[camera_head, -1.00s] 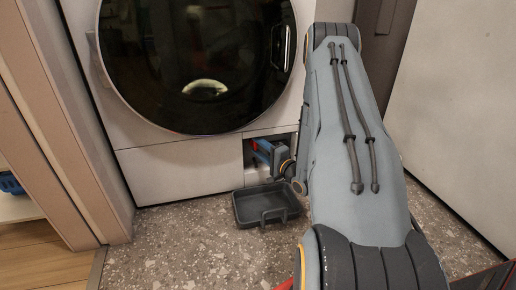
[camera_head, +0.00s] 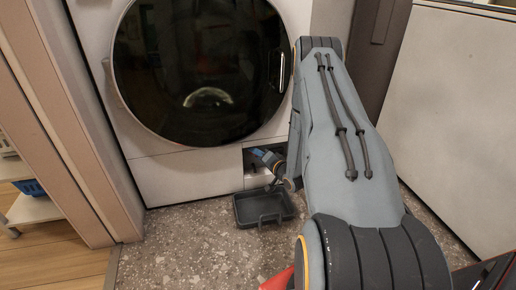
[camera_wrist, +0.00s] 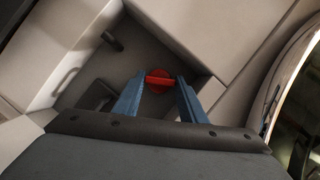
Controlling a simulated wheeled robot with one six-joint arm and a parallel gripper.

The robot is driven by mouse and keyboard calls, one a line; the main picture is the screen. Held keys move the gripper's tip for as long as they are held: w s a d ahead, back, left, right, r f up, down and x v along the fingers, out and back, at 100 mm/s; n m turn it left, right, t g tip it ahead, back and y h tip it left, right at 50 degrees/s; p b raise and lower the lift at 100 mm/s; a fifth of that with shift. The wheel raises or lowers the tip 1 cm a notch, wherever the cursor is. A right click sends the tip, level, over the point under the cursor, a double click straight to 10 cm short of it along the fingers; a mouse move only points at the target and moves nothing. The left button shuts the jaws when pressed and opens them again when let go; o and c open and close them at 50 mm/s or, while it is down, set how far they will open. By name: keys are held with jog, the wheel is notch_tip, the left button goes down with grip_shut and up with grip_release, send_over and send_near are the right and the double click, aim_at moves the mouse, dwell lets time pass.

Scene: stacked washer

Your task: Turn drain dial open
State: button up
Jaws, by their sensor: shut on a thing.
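The red drain dial (camera_wrist: 159,82) sits in the open recess at the washer's lower front. In the wrist view, my gripper (camera_wrist: 160,83) has its two blue fingers on either side of the dial's raised bar and is shut on it. In the head view, my gripper (camera_head: 268,158) reaches into the recess at the bottom right of the washer (camera_head: 175,176). The dial is hidden there by my gripper and arm.
A dark grey tray (camera_head: 264,207) lies on the speckled floor just in front of the recess. The round washer door (camera_head: 200,70) is above. A white panel (camera_head: 450,110) stands at the right. A cabinet frame (camera_head: 75,120) is at the left.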

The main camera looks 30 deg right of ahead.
jog(key=n+g+h+p, duration=0.1)
jog(key=n+p, duration=0.1)
jog(key=p, duration=0.1)
jog(key=n+g+h+p, duration=0.1)
jog(key=n+h+p, duration=0.1)
jog(key=n+p, duration=0.1)
jog(key=n+h+p, duration=0.1)
jog(key=n+p, duration=0.1)
jog(key=p, duration=0.2)
jog(key=shift+a+r+n+g, duration=0.15)
jog(key=shift+a+n+g, duration=0.2)
jog(key=shift+n+g, duration=0.05)
dwell(0.4)
jog(key=o, duration=0.8)
jog(key=shift+p+v, duration=1.65)
jog(key=shift+v, duration=2.2)
jog(key=shift+w+a, duration=0.1)
jog(key=shift+a, duration=0.1)
